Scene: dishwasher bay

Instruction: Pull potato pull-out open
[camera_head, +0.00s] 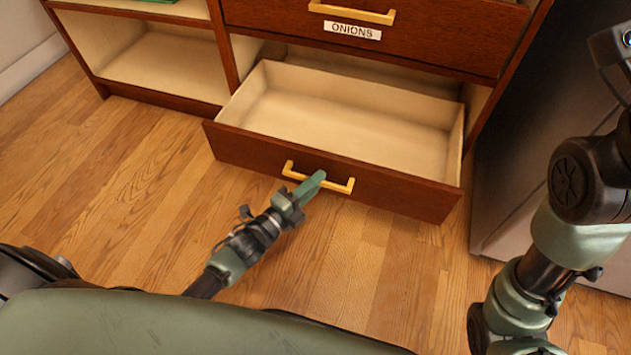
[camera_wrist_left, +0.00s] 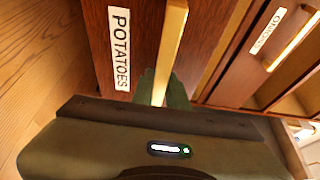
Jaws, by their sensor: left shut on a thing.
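The potato pull-out (camera_head: 335,165) is the lower drawer. It stands well out from the cabinet, and its pale inside is empty. Its yellow bar handle (camera_head: 340,187) is on the dark wood front. In the left wrist view the "POTATOES" label (camera_wrist_left: 120,50) shows beside the handle (camera_wrist_left: 171,45). My left gripper (camera_head: 312,182) is shut on the handle, near its middle; its green fingers also show around the bar in the left wrist view (camera_wrist_left: 162,90). My right arm stands at the right edge of the head view, but its gripper is out of sight.
The "ONIONS" drawer (camera_head: 430,32) above is closed. Open shelving (camera_head: 165,62) stands to the left. A grey appliance side (camera_head: 510,150) stands close on the right. The wood floor (camera_head: 120,190) in front and to the left is clear.

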